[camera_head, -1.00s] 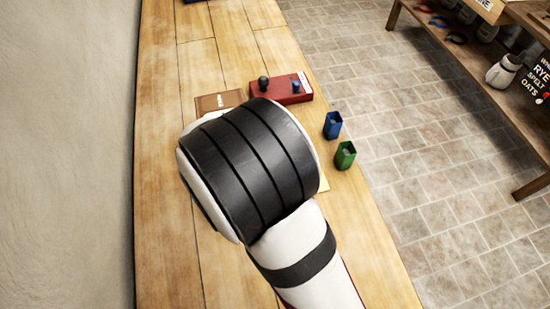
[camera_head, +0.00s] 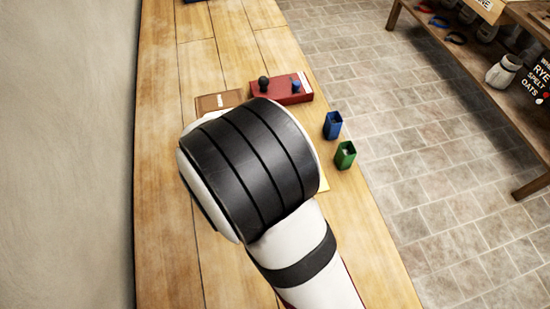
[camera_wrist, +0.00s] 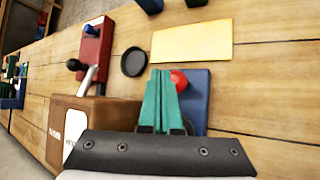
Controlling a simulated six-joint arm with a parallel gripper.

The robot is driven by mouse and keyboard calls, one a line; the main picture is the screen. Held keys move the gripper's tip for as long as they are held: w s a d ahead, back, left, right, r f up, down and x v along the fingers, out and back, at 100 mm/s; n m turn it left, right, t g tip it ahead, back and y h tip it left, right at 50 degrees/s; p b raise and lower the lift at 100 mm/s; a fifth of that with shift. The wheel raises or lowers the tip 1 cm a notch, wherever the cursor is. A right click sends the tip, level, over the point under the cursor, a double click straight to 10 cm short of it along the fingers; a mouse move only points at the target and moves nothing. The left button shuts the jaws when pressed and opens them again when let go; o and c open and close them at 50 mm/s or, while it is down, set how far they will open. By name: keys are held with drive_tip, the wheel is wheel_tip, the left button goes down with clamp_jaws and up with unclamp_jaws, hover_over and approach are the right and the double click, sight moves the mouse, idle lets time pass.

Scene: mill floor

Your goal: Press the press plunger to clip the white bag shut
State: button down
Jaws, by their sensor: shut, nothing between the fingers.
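My gripper (camera_wrist: 158,100) shows in the wrist view with its green fingers together and nothing between them. Beside the fingertips, to the right, a red round knob (camera_wrist: 180,79) stands on a blue block (camera_wrist: 197,98); I cannot tell whether the fingers touch it. A red device (camera_head: 282,89) on the bench has a black knob (camera_head: 264,82) and a blue knob (camera_head: 296,85); it also shows in the wrist view (camera_wrist: 96,45). I cannot tell which knob is the press plunger. I make out no white bag on the bench; a whitish sack (camera_head: 503,71) sits on the far shelf.
A brown box (camera_wrist: 95,118) stands close left of the fingers. A round black dish (camera_wrist: 134,62) and a yellow sheet (camera_wrist: 192,42) lie beyond them. A blue cup (camera_head: 332,125) and a green cup (camera_head: 345,155) stand near the bench edge. My arm hides the bench middle.

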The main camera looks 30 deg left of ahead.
drive_tip(key=shift+f, duration=0.15)
drive_tip(key=shift+f, duration=0.3)
drive_tip(key=shift+f, duration=0.9)
idle(0.9)
drive_tip(key=shift+r, duration=1.35)
drive_tip(key=shift+r, duration=2.45)
